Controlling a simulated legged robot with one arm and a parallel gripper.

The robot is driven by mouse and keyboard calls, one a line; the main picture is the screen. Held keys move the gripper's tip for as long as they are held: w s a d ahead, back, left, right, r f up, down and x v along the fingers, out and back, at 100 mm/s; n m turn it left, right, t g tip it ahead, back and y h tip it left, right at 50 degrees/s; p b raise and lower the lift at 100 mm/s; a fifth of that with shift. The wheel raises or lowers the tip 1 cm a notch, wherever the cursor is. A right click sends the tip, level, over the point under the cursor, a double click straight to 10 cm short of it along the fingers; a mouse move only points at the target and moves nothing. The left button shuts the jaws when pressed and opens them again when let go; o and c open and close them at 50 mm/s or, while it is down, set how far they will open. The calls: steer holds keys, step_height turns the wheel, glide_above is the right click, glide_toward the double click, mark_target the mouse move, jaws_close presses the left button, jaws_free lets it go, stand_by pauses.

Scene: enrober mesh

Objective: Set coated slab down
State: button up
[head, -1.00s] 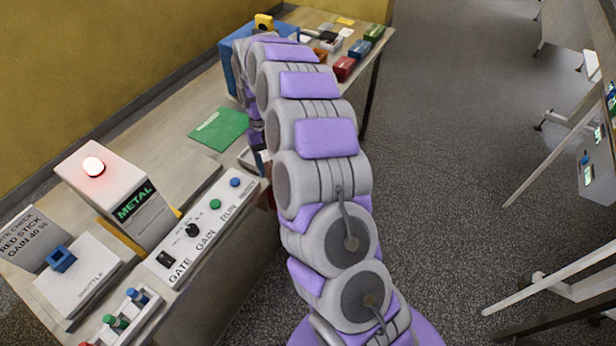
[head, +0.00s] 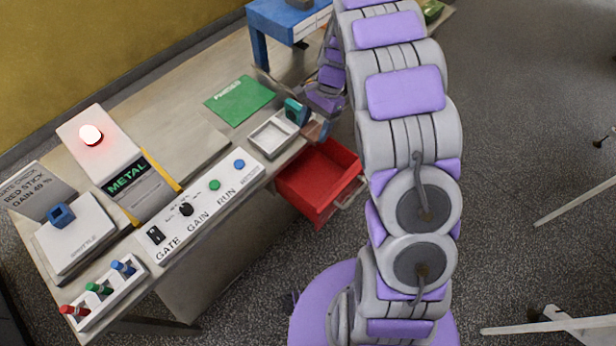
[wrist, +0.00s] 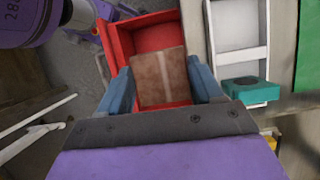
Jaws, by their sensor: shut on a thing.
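In the wrist view, my gripper (wrist: 161,76) is shut on a flat brown slab (wrist: 150,88) with a pale stripe across it. A blue-grey finger presses each side of the slab. Behind it in that view is an open red drawer (wrist: 120,38). In the head view, my gripper (head: 318,112) is at the bench's right edge, beside a white tray (head: 258,147) and near the open red drawer (head: 310,200). A teal block (head: 296,112) with a hole is at the tray's far end; it also shows in the wrist view (wrist: 248,92). The slab's underside is hidden.
A control panel (head: 200,212) and a METAL detector box (head: 100,155) with a lit red lamp stand on the bench. A green sheet (head: 240,98) lies behind the tray. A blue stand (head: 283,22) is at the far end. The drawer sticks out over the floor.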

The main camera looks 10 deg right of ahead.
steer(key=f, duration=0.2)
steer(key=d+f+b, duration=0.1)
steer(key=f, duration=0.5)
steer(key=shift+s+d+b, duration=0.1)
steer(key=shift+d+b, duration=0.2)
steer(key=shift+d, duration=0.05)
steer(key=b, duration=0.3)
glide_above(312, 185)
steer(key=w+d, duration=0.1)
steer(key=f, duration=1.5)
steer(key=shift+d, duration=0.2)
steer(key=shift+d+f, duration=0.15)
steer(key=shift+f, duration=0.2)
steer(key=f, duration=0.1)
steer(key=f+b, duration=0.1)
steer(key=f, duration=0.2)
steer(key=shift+a+f, duration=0.1)
steer(key=shift+a, duration=0.25)
steer(key=shift+d, duration=0.15)
steer(key=o, duration=0.8)
